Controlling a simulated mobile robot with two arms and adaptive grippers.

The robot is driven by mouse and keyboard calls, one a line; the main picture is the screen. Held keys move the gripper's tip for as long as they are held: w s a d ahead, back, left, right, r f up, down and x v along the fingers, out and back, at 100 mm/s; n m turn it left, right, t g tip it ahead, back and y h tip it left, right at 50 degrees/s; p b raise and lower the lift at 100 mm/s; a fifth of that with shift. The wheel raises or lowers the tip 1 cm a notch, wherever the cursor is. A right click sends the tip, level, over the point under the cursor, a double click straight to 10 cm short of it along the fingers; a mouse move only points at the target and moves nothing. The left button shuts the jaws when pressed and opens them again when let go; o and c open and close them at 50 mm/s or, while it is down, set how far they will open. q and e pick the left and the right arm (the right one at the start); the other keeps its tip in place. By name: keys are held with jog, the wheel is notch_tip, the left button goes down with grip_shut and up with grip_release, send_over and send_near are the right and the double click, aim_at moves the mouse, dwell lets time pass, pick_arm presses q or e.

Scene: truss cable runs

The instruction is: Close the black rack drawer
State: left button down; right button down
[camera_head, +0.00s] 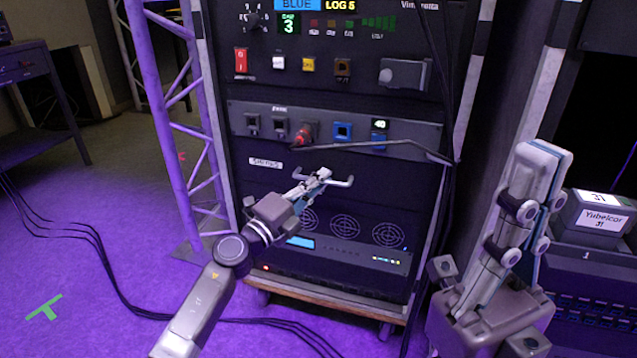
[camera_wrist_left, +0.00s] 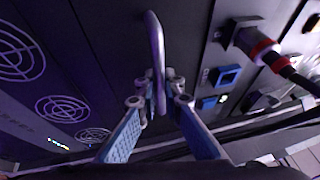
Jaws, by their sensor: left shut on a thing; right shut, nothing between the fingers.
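The black rack drawer (camera_head: 395,182) is in the middle of the rack, with a white label (camera_head: 266,162) at its upper left. Its pale bar handle (camera_head: 343,182) shows at the middle of its front; it also shows in the left wrist view (camera_wrist_left: 155,40). My left gripper (camera_head: 320,175) is shut on the handle, and both fingertips (camera_wrist_left: 160,95) close around the bar in the wrist view. I cannot tell how far out the drawer sits. My right gripper (camera_head: 542,155) is raised at the right, shut and empty, away from the drawer.
Above the drawer is a connector panel (camera_head: 425,135) with a red plug (camera_head: 305,133); its black cable (camera_head: 375,144) runs right. A fan unit (camera_head: 345,228) sits below. A truss (camera_head: 165,90) stands left, and labelled cases (camera_head: 595,220) stand right. Cables cross the floor.

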pick_arm(q)
jog(key=c, duration=2.5)
grip_release()
jog(key=shift+w+a+r, duration=0.1)
jog(key=shift+w+r, duration=0.05)
jog(key=shift+o, duration=0.9)
jog(key=v, duration=1.2)
jog(key=shift+f, duration=0.2)
